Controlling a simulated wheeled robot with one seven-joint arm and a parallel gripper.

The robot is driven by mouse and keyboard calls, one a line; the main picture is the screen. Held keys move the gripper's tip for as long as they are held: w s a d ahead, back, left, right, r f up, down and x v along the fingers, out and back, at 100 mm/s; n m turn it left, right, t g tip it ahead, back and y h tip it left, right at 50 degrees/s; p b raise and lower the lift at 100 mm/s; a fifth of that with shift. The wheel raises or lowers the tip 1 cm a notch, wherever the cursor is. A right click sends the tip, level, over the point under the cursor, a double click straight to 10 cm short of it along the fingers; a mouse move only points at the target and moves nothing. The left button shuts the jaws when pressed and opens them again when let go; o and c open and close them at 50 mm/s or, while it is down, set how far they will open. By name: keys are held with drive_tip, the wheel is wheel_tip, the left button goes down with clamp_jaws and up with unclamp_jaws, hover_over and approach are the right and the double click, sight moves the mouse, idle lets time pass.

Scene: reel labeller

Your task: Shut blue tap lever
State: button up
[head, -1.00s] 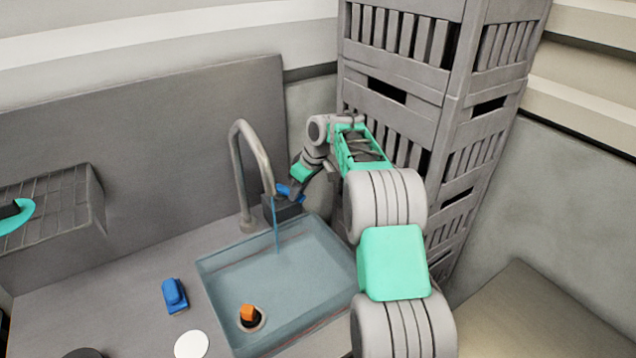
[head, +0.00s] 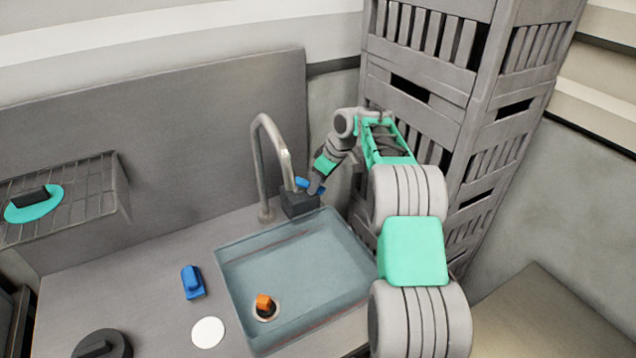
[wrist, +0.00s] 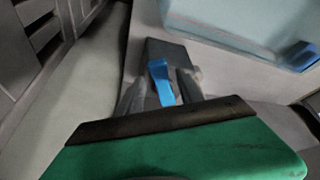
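The blue tap lever (head: 309,185) sits on a dark grey block (head: 299,204) beside the curved grey tap (head: 266,165), at the back of the sink. In the wrist view the lever (wrist: 160,81) stands out from the block (wrist: 165,48) toward me. My gripper (head: 314,187) is at the lever. In the wrist view my gripper (wrist: 162,88) has its fingers apart, one on each side of the lever; whether they touch it is hard to tell. The head view partly hides the lever behind the gripper. No water shows below the spout.
The sink (head: 235,290) holds an orange-topped plug (head: 264,303). A blue object (head: 192,282), a white disc (head: 208,332) and a dark round object (head: 103,345) lie on the counter. A wire rack (head: 90,205) is at left. Stacked grey crates (head: 425,120) stand behind my arm.

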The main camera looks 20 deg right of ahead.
drive_tip(key=shift+o, duration=0.2)
drive_tip(key=v, duration=0.7)
drive_tip(key=shift+r, duration=0.4)
drive_tip(key=shift+s, duration=0.15)
